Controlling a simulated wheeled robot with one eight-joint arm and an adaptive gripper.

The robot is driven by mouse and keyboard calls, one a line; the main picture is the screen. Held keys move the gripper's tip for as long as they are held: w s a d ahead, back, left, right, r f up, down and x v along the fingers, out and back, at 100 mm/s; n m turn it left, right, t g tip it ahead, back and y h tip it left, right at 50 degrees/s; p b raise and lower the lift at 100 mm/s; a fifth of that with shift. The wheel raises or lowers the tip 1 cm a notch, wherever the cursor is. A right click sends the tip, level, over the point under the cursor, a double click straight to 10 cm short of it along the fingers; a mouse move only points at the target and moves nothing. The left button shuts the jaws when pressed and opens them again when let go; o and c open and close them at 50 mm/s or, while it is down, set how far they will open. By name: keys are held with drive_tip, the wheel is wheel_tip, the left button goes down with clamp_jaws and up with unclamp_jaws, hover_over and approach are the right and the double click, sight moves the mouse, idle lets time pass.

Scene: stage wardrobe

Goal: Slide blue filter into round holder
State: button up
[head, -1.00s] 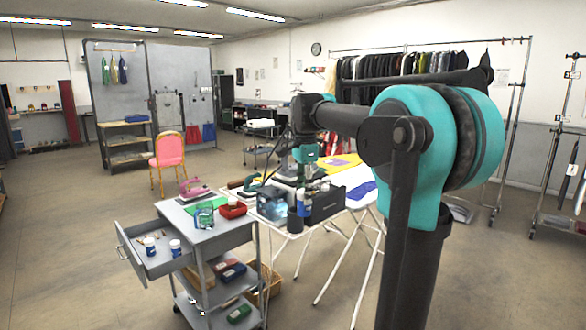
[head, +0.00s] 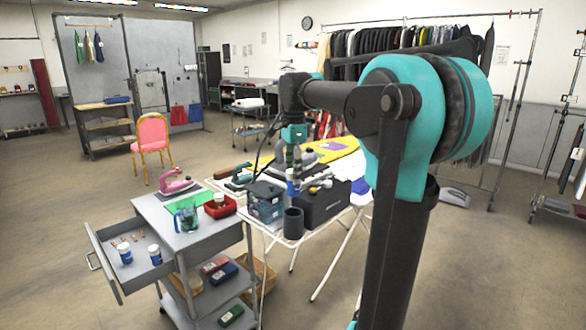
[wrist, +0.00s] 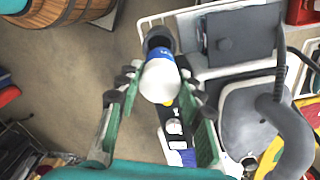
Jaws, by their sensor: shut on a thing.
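The blue filter (wrist: 162,82) is a white cylinder with a rounded white end and a blue band. My gripper (wrist: 160,105) is shut on it, with green fingers on both sides. In the head view the filter (head: 292,184) hangs below my gripper (head: 294,165). The round holder (head: 293,224) is a dark grey open cup at the front edge of the white ironing board. The filter is above the holder, with a gap visible between them in the head view. In the wrist view the holder (wrist: 158,36) shows just beyond the filter, partly covered by it.
A black box (head: 325,207) stands right of the holder, and a blue-grey box (head: 266,203) left of it. A grey iron (wrist: 250,115) is close by. The grey cart (head: 205,243) has an open drawer with two similar blue-white jars (head: 125,256). A red tray (head: 221,210) holds another.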

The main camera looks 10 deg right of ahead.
drive_tip(key=shift+f, duration=4.55)
drive_tip(key=o, duration=1.3)
drive_tip(key=shift+c, duration=0.2)
wheel_tip(320, 180, up, 12)
drive_tip(key=shift+f, duration=0.1)
drive_tip(key=shift+s, duration=0.1)
